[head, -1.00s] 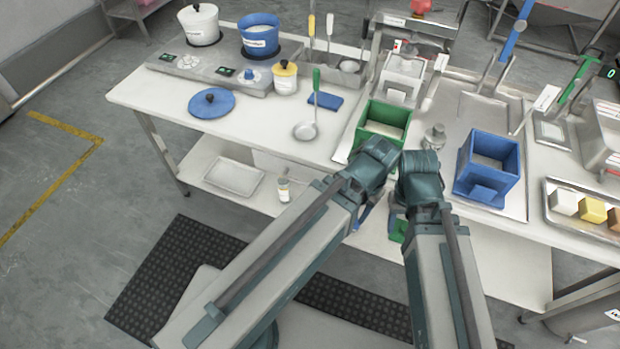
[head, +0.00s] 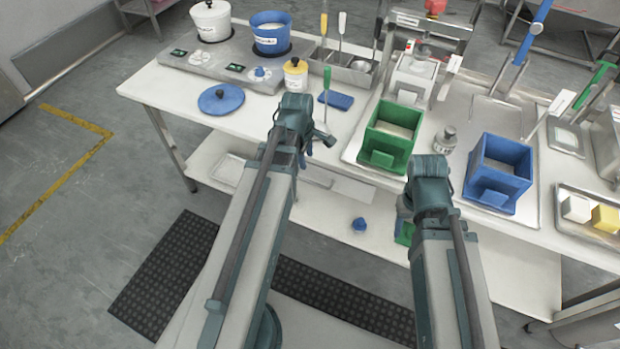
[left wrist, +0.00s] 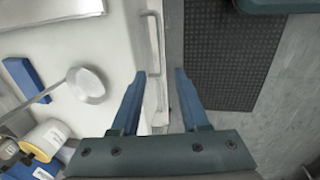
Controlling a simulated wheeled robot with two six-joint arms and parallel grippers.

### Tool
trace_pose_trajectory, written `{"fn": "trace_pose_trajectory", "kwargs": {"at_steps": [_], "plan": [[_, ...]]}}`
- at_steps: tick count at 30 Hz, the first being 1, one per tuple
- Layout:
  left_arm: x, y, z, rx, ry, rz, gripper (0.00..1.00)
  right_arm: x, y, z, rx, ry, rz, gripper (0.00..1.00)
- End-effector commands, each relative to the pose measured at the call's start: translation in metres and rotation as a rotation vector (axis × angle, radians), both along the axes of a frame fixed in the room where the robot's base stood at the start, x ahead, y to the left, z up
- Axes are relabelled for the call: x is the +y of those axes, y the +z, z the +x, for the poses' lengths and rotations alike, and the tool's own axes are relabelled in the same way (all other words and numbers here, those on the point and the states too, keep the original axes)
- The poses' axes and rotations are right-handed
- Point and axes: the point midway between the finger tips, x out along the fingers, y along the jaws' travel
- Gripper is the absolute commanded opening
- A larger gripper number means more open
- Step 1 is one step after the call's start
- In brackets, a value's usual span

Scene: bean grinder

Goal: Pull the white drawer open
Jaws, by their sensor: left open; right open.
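The white drawer (head: 348,187) sits under the front of the white table, partly hidden behind my left arm in the head view. Its front edge and slim pale handle (left wrist: 153,45) show in the left wrist view. My left gripper (left wrist: 161,73) is open, with one blue finger on each side of the handle's line in that picture. I cannot tell whether the fingers touch the handle. In the head view, my left gripper (head: 318,142) is at the table's front edge. My right gripper (head: 404,212) is open, low before the table, its fingers mostly hidden.
A green box (head: 391,138) and a blue box (head: 498,172) stand on trays to the right. A blue lid (head: 221,98), a ladle and a blue block (head: 336,100) lie on the tabletop.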

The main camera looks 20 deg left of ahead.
Motion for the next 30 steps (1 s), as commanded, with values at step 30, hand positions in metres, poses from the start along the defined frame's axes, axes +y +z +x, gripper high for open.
{"fn": "trace_pose_trajectory", "kwargs": {"at_steps": [30], "plan": [[-0.001,-0.109,0.02,0.001,-0.006,0.001,0.45,0.0,-0.109,0.0,0.0,0.001,0.0,0.5]]}}
